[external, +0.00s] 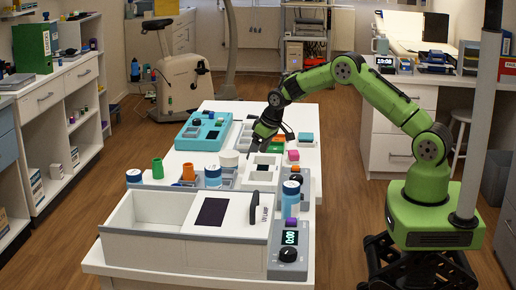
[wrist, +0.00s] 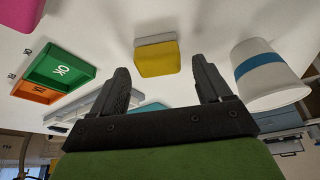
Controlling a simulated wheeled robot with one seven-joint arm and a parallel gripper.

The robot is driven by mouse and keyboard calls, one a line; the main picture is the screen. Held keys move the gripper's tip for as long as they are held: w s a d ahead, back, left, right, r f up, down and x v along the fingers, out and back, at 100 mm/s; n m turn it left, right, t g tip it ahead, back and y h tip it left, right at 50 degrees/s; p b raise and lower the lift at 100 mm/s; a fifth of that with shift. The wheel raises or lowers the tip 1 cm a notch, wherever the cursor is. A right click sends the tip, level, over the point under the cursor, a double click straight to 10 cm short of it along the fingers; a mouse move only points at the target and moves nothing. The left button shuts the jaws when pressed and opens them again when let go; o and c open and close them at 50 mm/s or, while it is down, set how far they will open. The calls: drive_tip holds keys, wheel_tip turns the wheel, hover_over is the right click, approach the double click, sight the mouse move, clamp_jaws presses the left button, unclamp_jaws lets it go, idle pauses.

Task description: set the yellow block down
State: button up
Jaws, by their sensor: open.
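The yellow block (wrist: 157,58) shows in the wrist view against the white table top, with a grey side along one edge. My gripper (wrist: 161,70) is open, its two dark fingers spread to either side of the block in the picture. Neither finger touches it, and nothing is held. In the external view my gripper (external: 254,147) points down over the middle of the white table, by a white square tray (external: 261,170). I cannot make out the yellow block in the external view.
A white cup with a blue band (wrist: 270,75) is close beside one finger. Green (wrist: 62,68) and orange (wrist: 35,92) trays marked OK lie on the other side.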

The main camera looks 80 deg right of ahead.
drive_tip(key=p+v, duration=0.2)
drive_tip(key=v, duration=0.9)
drive_tip(key=s+a+r+n+t, duration=0.1)
drive_tip(key=s+a+r+n, duration=0.1)
drive_tip(key=s+a+r, duration=1.15)
drive_tip(key=s+a+n+y, duration=0.1)
drive_tip(key=s+a, duration=0.4)
drive_tip(key=s, duration=0.4)
drive_tip(key=s+a+f+n, duration=0.1)
drive_tip(key=s+a, duration=0.5)
drive_tip(key=s, duration=0.3)
drive_tip(key=shift+t+y, duration=0.3)
drive_tip(key=shift+y, duration=0.1)
